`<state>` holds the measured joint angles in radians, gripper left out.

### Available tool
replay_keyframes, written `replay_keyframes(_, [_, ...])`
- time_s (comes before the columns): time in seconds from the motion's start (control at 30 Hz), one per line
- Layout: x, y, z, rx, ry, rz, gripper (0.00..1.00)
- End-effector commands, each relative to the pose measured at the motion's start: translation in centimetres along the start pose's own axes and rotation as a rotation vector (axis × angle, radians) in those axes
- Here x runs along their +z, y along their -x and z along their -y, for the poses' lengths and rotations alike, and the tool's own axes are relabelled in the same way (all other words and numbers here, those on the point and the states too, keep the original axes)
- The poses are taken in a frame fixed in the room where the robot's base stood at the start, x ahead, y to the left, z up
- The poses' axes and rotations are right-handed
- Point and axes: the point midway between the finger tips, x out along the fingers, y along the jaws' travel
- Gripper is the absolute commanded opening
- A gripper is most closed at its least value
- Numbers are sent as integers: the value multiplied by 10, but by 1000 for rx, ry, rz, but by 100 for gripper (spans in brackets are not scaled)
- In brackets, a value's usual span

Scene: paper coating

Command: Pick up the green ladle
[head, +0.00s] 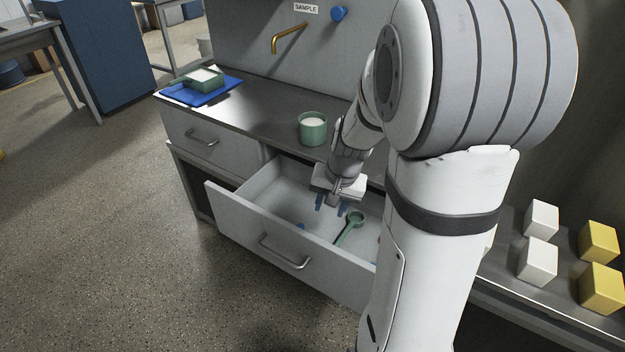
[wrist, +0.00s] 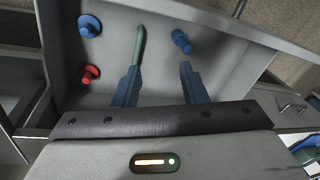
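The green ladle (head: 345,233) lies in the open drawer (head: 238,217), its round bowl toward the back and its handle toward the drawer front. In the wrist view, part of the ladle (wrist: 139,44) shows just beyond the left finger; the rest is hidden. My gripper (head: 331,207) is over the drawer, pointing down, with its two blue fingers apart. In the head view it is to the left of the ladle's bowl. In the wrist view, my gripper (wrist: 159,67) is open with nothing between its fingers.
In the wrist view, two blue pegs (wrist: 88,26) (wrist: 181,41) and a red peg (wrist: 90,74) are in the drawer. On the counter are a green pot (head: 313,130) with white contents and a blue tray (head: 215,97) bearing a green container. White and yellow blocks (head: 538,260) (head: 602,288) stand right.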

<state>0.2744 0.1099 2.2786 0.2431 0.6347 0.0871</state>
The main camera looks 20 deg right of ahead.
Motion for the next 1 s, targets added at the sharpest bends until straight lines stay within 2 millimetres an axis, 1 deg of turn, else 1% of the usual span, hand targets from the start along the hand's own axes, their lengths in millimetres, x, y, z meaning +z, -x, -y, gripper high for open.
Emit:
replay_keyframes(0.03, [-13, -36, -15, 0, -68, 12, 39])
replay_keyframes(0.1, [-28, -67, -29, -4, -148, 17, 39])
replay_keyframes(0.2, [-45, -102, -48, -6, -242, 21, 39])
replay_keyframes(0.3, [-55, -126, -62, -7, -308, 22, 39])
replay_keyframes(0.4, [-60, -140, -70, -6, -344, 22, 39])
replay_keyframes(0.5, [-61, -151, -73, -7, -358, 23, 39])
replay_keyframes(0.6, [-61, -162, -73, -6, -358, 23, 39])
replay_keyframes(0.83, [-60, -182, -70, -6, -357, 23, 39])
replay_keyframes(1.0, [-58, -210, -66, -6, -356, 24, 39])
